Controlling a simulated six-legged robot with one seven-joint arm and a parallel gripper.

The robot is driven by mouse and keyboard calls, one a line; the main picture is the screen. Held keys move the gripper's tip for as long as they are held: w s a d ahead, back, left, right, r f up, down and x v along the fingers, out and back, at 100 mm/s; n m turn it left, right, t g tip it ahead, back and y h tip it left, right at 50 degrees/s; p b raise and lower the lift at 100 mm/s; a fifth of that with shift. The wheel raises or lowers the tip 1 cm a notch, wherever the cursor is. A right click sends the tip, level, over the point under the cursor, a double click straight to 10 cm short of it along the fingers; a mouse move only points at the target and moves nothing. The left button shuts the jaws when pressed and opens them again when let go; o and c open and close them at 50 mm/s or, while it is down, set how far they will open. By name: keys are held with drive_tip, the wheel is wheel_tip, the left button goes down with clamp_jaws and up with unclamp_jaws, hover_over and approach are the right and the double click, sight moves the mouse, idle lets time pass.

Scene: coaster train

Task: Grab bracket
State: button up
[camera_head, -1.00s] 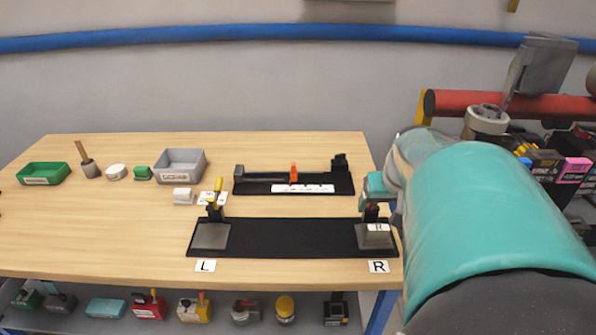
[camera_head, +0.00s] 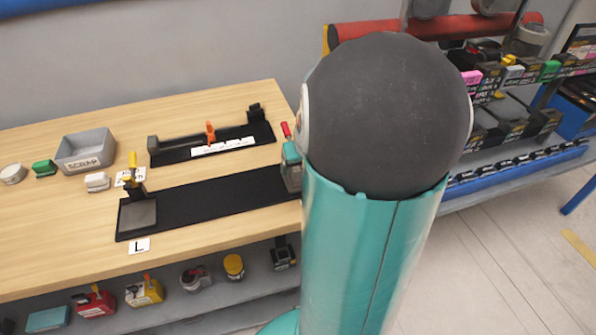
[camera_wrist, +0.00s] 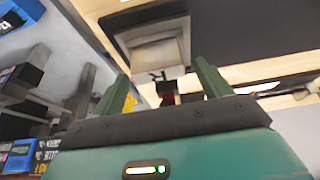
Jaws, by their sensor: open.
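A pale grey blocky piece (camera_wrist: 157,52), which may be the bracket, sits on a grey pad at one end of the black fixture board (camera_wrist: 235,35) in the wrist view. My gripper (camera_wrist: 160,80) has its two green fingers apart, with nothing held between them. The piece lies beyond the fingertips, toward the top of the picture; contact cannot be told. A red-handled clamp (camera_head: 286,130) shows beside my arm.
The wooden table (camera_head: 60,225) carries a yellow-handled clamp (camera_head: 133,170) at the board's L end, a grey scrap bin (camera_head: 85,150) and a rear black fixture (camera_head: 175,153). Shelves with boxes (camera_head: 500,110) stand to the right. Open floor (camera_head: 510,255) lies at lower right.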

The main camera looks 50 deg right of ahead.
drive_tip(key=shift+w+d+f, duration=0.1)
drive_tip(key=shift+w+f, duration=0.1)
drive_tip(key=shift+f, duration=0.4)
drive_tip(key=c, duration=1.4)
drive_tip(key=shift+r, duration=0.2)
